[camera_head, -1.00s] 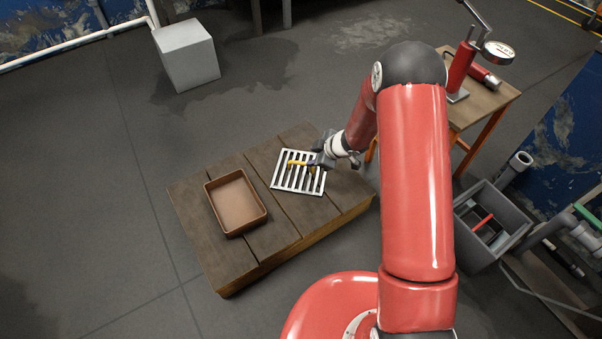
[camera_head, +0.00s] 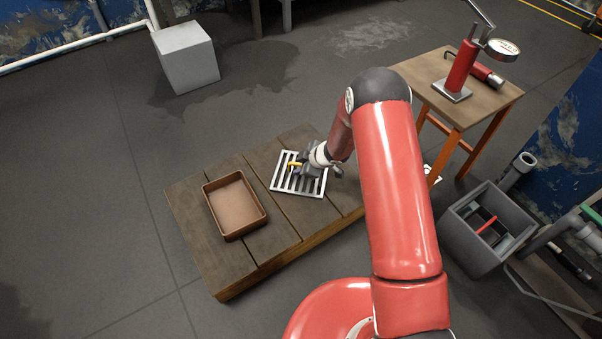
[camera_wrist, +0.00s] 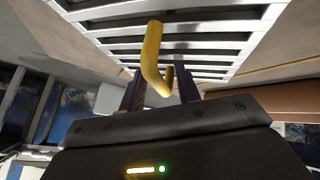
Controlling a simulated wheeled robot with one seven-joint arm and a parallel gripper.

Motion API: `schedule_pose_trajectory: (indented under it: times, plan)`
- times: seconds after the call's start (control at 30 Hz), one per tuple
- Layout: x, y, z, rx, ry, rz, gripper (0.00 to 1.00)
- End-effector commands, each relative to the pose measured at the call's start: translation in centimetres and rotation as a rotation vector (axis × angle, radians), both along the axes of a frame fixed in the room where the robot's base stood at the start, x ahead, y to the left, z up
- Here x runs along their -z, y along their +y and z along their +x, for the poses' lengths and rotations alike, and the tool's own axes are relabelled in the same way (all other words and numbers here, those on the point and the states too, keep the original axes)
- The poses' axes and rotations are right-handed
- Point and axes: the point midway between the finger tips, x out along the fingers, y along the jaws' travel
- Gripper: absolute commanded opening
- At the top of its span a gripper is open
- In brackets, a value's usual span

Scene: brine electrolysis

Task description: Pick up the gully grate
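The gully grate (camera_head: 283,186) is a pale metal square with dark slots, lying on the right half of a low wooden platform. Its bars (camera_wrist: 215,27) fill the top of the wrist view. A bent yellow handle (camera_wrist: 152,55) stands out from the grate. My gripper (camera_head: 300,168) is low over the grate, at the handle. In the wrist view its two dark fingers (camera_wrist: 160,90) are apart, with the handle between them and gaps visible beside it. The head view is too small to show finger contact, and my gripper hides part of the grate.
A brown tray (camera_head: 262,212) sits on the wooden platform (camera_head: 237,270), left of the grate. A table (camera_head: 482,105) with a red gauge device (camera_head: 461,68) stands to the right. A grey bin (camera_head: 470,252) is at lower right, and a pale cube (camera_head: 190,60) at upper left.

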Motion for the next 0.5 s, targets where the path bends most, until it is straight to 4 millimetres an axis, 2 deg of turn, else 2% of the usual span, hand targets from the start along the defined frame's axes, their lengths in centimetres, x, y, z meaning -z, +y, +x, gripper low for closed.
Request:
schedule_pose_trajectory:
  times: [0.03, 0.23, 0.5]
  plan:
    - [-0.02, -0.01, -0.01, 0.000, 0.000, 0.000, 0.26]
    - [-0.02, 0.00, -0.01, 0.000, 0.000, 0.000, 0.00]
    - [-0.10, 0.04, 0.02, 0.000, -0.001, 0.002, 0.00]
